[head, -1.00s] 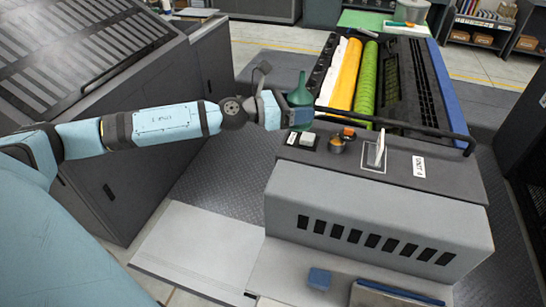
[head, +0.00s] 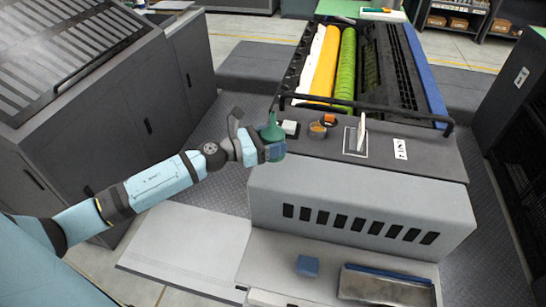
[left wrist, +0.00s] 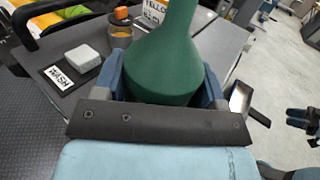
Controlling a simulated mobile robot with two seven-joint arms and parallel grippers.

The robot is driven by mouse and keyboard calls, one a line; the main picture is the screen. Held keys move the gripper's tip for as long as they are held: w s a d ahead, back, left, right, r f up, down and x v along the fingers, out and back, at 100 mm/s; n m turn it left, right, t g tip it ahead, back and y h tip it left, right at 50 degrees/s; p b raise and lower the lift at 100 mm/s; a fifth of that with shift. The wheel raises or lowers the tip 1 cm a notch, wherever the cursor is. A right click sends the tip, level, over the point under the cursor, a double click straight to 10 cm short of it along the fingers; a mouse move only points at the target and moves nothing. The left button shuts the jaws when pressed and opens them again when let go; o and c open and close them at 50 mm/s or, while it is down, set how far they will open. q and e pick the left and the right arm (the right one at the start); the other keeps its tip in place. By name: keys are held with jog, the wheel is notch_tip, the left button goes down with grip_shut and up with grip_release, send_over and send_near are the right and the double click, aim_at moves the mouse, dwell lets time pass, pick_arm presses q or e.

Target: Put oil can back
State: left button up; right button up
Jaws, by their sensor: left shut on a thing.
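The green oil can (head: 272,131) has a round body and a narrow neck, and it also shows large in the left wrist view (left wrist: 168,65). My left gripper (head: 273,152) is shut on its body, with blue fingers on both sides of it. The can is upright at the left end of the grey press cover. I cannot tell whether its base touches anything, as the gripper hides it. My right gripper does not show clearly in the head view; a dark gripper shows at the right edge of the left wrist view (left wrist: 303,120).
A dark rail runs behind. A blue block (head: 308,265) sits on the lower step.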

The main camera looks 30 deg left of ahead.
pick_arm(q)
jog(key=shift+f, duration=2.45)
jog(key=shift+f+b, duration=0.2)
jog(key=shift+b, duration=0.25)
jog(key=o, duration=1.2)
jog(key=shift+r, duration=0.15)
